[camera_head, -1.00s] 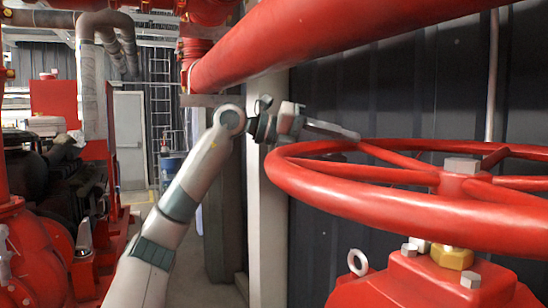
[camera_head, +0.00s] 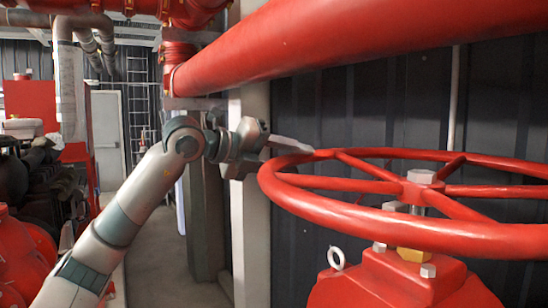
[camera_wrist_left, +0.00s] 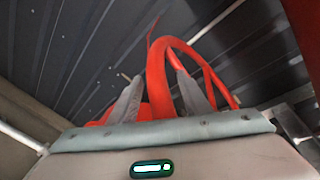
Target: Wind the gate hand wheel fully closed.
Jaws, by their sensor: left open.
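The red gate hand wheel (camera_head: 385,232) lies roughly flat at the right of the head view, with spokes running to a hub with a pale hex nut (camera_head: 421,176). My left gripper (camera_head: 288,150) is at the wheel's left far rim, one pale finger showing just above the rim and the other largely hidden. In the left wrist view the two grey fingers of the left gripper (camera_wrist_left: 160,80) stand apart on either side of the red rim (camera_wrist_left: 157,62). The jaws are open around the rim; I cannot tell whether either finger touches it. My right gripper is not in view.
A thick red pipe (camera_head: 330,45) crosses above the wheel. A dark corrugated wall (camera_head: 345,110) and a pale post (camera_head: 250,225) stand behind it. The red valve body (camera_head: 395,285) with a lifting eye is below. Red machinery stands at left; a narrow floor strip (camera_head: 160,265) is clear.

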